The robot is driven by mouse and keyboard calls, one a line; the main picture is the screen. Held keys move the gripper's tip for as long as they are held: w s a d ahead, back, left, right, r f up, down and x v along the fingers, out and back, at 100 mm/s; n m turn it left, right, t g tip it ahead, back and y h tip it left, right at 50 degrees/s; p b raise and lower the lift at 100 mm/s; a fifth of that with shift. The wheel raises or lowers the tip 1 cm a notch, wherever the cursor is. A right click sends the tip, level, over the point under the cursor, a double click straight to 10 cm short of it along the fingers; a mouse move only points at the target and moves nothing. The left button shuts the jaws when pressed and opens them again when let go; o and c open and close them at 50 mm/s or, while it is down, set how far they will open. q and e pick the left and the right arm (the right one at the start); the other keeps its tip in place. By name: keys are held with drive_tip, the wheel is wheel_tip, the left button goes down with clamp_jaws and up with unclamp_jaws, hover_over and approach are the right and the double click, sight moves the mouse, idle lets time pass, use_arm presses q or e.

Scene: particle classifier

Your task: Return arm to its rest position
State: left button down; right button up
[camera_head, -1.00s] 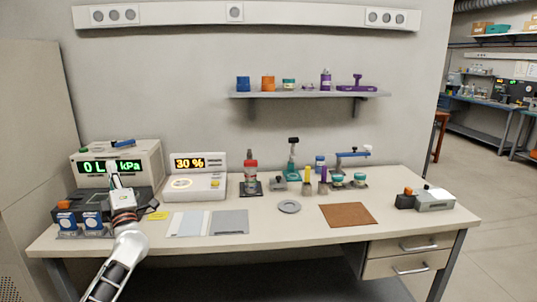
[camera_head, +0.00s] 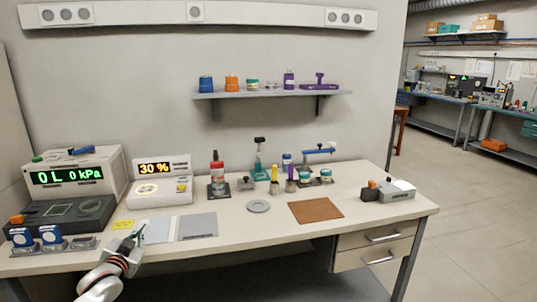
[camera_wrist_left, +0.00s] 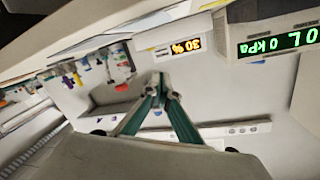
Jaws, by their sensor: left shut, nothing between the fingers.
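My left arm enters the head view at the lower left. Its gripper (camera_head: 139,231) is over the front left of the bench, near the light mats, with nothing visible in it. In the left wrist view the gripper's two green fingers (camera_wrist_left: 160,82) meet at their tips, shut and empty. The wrist view is upside down and shows the bench instruments beyond the fingers. My right gripper is in neither view.
The bench (camera_head: 270,228) holds a pressure display unit (camera_head: 70,178), a 30 % unit (camera_head: 160,183), a red-capped bottle (camera_head: 217,174), a brown mat (camera_head: 316,210) and a grey disc (camera_head: 258,206). A wall shelf (camera_head: 270,93) carries small items. Open floor lies at right.

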use_arm(q)
drive_tip(key=s+d+f+g+h, duration=0.1)
drive_tip(key=s+d+f, duration=0.4)
drive_tip(key=s+f, duration=0.4)
drive_tip(key=s+d+f+g+h, duration=0.1)
drive_tip(key=s+d+f+g, duration=0.1)
drive_tip(key=s+d+f, duration=0.6)
drive_tip(key=s+d+f+g, duration=0.1)
drive_tip(key=s+d+f, duration=0.1)
drive_tip(key=s, duration=0.7)
drive_tip(key=s+d+f+g+h, duration=0.1)
drive_tip(key=s+d+f, duration=0.2)
drive_tip(key=s, duration=0.6)
drive_tip(key=s+d+f+g, duration=0.1)
drive_tip(key=s+d+f, duration=0.1)
drive_tip(key=s+f, duration=0.3)
drive_tip(key=s, duration=0.4)
drive_tip(key=shift+s+d+f+n+h, duration=0.2)
drive_tip(key=shift+d+f+n+h, duration=0.1)
drive_tip(key=shift+d+h, duration=0.1)
